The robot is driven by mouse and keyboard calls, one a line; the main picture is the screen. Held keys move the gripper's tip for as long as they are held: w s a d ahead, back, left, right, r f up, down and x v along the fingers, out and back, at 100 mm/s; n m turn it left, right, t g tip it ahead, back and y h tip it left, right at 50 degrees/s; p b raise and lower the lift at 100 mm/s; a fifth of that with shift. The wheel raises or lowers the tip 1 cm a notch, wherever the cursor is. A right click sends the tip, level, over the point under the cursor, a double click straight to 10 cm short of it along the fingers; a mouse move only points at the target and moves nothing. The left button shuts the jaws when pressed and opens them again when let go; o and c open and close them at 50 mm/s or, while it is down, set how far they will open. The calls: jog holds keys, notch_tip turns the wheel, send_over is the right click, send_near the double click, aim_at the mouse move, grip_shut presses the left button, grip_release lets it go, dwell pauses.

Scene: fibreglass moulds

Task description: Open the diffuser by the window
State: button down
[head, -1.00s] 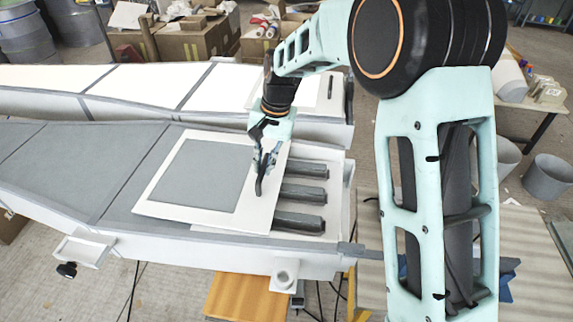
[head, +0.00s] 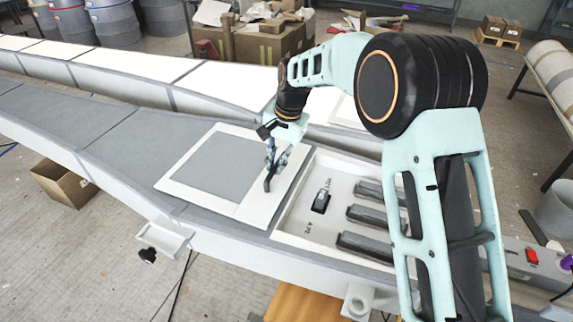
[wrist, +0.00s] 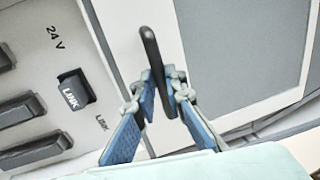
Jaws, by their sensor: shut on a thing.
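The diffuser is a flat white-framed panel with a grey centre (head: 215,168), lying on the near long grey-topped housing. It has slid left along the housing, so the bay (head: 290,225) at its right is uncovered. A black upright handle (head: 267,184) stands near the panel's right edge. My gripper (head: 278,163) is shut on this handle. In the wrist view, the two blue-padded fingers (wrist: 158,100) close around the handle (wrist: 150,48), and the panel (wrist: 240,50) fills the right side. The lower part of the handle is hidden between the fingers.
The bay holds a black block marked LINK (head: 321,201), a "24 V" label and several dark bars (head: 365,247). A second long housing with a bright white top (head: 120,65) runs behind. Cardboard boxes (head: 265,42) and drums stand at the back. A knobbed bracket (head: 163,236) juts from the near side.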

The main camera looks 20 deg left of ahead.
jog(key=shift+a, duration=1.05)
jog(key=c, duration=2)
grip_release()
jog(key=shift+o, duration=0.2)
jog(key=shift+d+r, duration=0.1)
notch_tip(320, 180, up, 12)
jog(key=d, duration=0.2)
jog(key=shift+d, duration=0.15)
